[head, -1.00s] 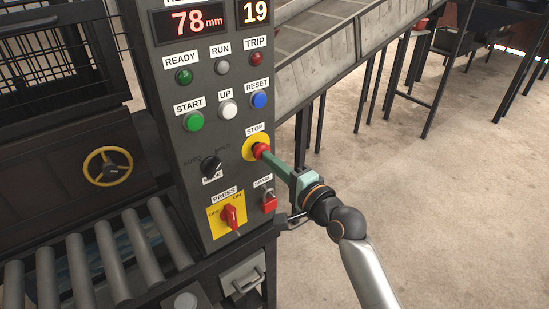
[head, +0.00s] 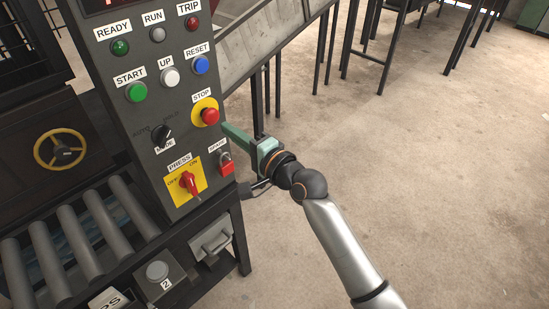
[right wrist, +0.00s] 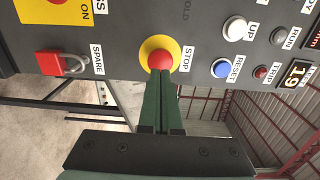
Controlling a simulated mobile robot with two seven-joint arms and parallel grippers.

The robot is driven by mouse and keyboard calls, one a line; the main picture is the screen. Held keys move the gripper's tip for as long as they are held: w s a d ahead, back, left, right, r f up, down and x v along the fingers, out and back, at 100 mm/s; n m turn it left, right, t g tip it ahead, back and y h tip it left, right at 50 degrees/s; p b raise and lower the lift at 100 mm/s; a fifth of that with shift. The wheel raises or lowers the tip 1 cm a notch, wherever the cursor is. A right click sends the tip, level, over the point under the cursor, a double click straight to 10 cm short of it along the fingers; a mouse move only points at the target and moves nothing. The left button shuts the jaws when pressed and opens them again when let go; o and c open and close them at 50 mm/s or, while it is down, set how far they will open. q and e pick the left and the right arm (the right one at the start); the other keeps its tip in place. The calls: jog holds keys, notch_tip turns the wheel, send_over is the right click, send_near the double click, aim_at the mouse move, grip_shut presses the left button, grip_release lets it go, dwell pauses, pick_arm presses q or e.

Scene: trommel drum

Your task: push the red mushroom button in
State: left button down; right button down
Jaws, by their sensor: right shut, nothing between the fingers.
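The red mushroom button (head: 210,115) sits on a yellow round plate under the STOP label on the grey control panel. It also shows in the right wrist view (right wrist: 161,60). My right gripper (head: 224,129) has long green fingers, shut together and empty. In the head view its tips are just below and right of the button, and the red cap shows whole. In the right wrist view the fingertips (right wrist: 160,73) overlap the near edge of the cap. I cannot tell whether they touch it. My left gripper is not in view.
Other controls are close by: the blue RESET button (head: 201,65), the white UP button (head: 170,76), the green START button (head: 136,92), the red PRESS switch (head: 189,184) and a red padlock (head: 226,163). Rollers (head: 90,236) lie at left.

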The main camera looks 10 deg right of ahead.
jog(key=v, duration=1)
jog(key=shift+d+f, duration=0.1)
jog(key=s+d+f+n+g+h+p, duration=0.1)
jog(key=s+d+f+n+h, duration=0.25)
jog(key=f, duration=0.55)
jog(key=s+d+f+n+g+h, duration=0.15)
jog(key=s+f, duration=0.25)
jog(key=f, duration=0.5)
jog(key=s+d+f+n+g+h, duration=0.1)
jog(key=s+d+f+n, duration=0.2)
jog(key=s+f, duration=0.3)
jog(key=s+d+f+n+g+h, duration=0.1)
jog(key=s+d+f+n+h, duration=0.1)
jog(key=s+d+f+n, duration=0.1)
jog(key=s+f+n, duration=0.1)
jog(key=s+f, duration=0.1)
jog(key=s, duration=0.1)
jog(key=shift+s+d+f+n+g+p, duration=0.15)
jog(key=shift+s+f+n+g+p, duration=0.2)
jog(key=shift+s+f+n+p, duration=0.05)
jog(key=c, duration=1.6)
grip_release()
